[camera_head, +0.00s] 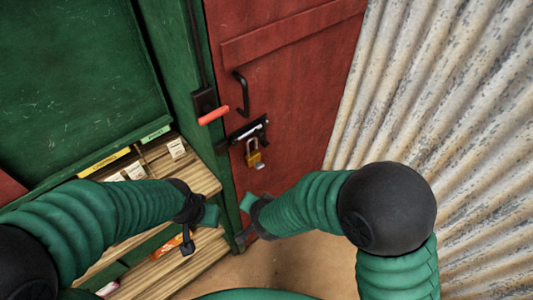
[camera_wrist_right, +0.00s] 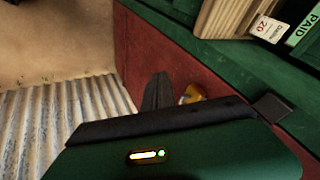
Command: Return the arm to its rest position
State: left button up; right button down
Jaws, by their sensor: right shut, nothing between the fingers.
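My right arm comes in from the lower right of the head view. Its right gripper (camera_head: 243,236) is low in front of the red door's bottom left, below the padlock and apart from it. In the right wrist view the dark fingers (camera_wrist_right: 157,92) are shut with nothing held. My left arm comes in from the left, and its left gripper (camera_head: 188,244) is over the wooden shelves; its finger opening cannot be made out. A brass padlock (camera_head: 253,157) hangs at the black bolt (camera_head: 248,130) on the red door (camera_head: 290,85). Part of the padlock (camera_wrist_right: 192,93) shows beyond my right gripper.
A red-handled lever (camera_head: 213,116) and a black pull handle (camera_head: 241,92) are above the bolt. Wooden shelves (camera_head: 203,178) with labels stand at left under a green panel (camera_head: 75,80). Corrugated metal (camera_head: 440,110) walls the right. Sandy floor (camera_head: 275,268) lies below.

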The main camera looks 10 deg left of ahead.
jog(key=s+d+r+n+g+h, duration=0.1)
jog(key=d+r+n, duration=0.1)
jog(key=d, duration=0.7)
jog(key=s+d+r+n+g, duration=0.1)
jog(key=d+r, duration=0.2)
jog(key=d, duration=0.6)
jog(key=s+d+n+g+h, duration=0.1)
jog(key=s+d+g, duration=0.1)
jog(key=s+d, duration=0.5)
jog(key=d, duration=0.3)
jog(key=shift+s+r+n+h, duration=0.15)
jog(key=shift+r+n+h, duration=0.15)
jog(key=shift+r+h, duration=0.1)
